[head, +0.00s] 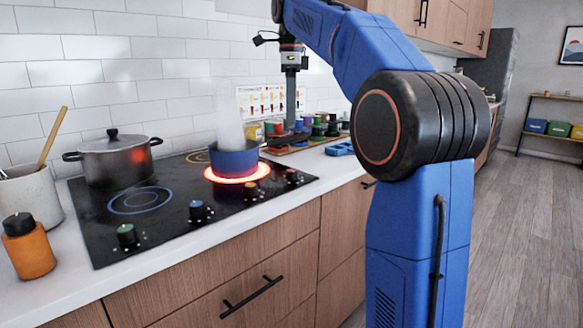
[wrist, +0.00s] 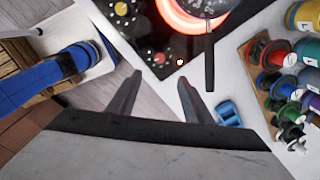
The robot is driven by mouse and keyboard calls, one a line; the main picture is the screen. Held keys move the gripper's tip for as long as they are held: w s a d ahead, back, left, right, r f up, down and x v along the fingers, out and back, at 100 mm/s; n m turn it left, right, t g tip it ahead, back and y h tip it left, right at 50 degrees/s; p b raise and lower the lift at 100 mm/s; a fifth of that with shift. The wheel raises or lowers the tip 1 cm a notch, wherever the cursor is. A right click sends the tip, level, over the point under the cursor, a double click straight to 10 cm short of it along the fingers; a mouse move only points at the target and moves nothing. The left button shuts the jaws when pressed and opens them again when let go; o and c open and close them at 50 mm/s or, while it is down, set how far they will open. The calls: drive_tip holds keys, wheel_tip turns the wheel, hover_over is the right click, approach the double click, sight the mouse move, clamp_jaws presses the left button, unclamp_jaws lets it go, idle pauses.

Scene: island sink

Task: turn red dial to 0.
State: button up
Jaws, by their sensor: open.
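The red dial (wrist: 159,58) shows on the black cooktop in the wrist view, just beyond and between my fingertips. It is also at the cooktop's right front corner in the head view (head: 292,177), small and dark; its setting is too small to read. My gripper (wrist: 160,77) is open and empty, with its fingers apart above the cooktop's edge. In the head view it points down above the red dial's end of the cooktop (head: 90,243). I cannot tell whether the fingers touch the dial.
A blue saucepan (head: 233,160) steams on a glowing burner (head: 209,175); its dark handle (wrist: 209,65) lies close right of my fingers. The yellow dial (head: 251,190), blue dial (head: 198,211) and green dial (head: 127,236) line the front.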

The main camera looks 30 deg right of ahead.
sight(291, 170)
drive_tip(key=f, duration=1.6)
drive_tip(key=shift+w+d+f, duration=0.15)
drive_tip(key=shift+w+f, duration=0.1)
drive_tip(key=shift+f, duration=0.15)
drive_tip(key=c, duration=1.1)
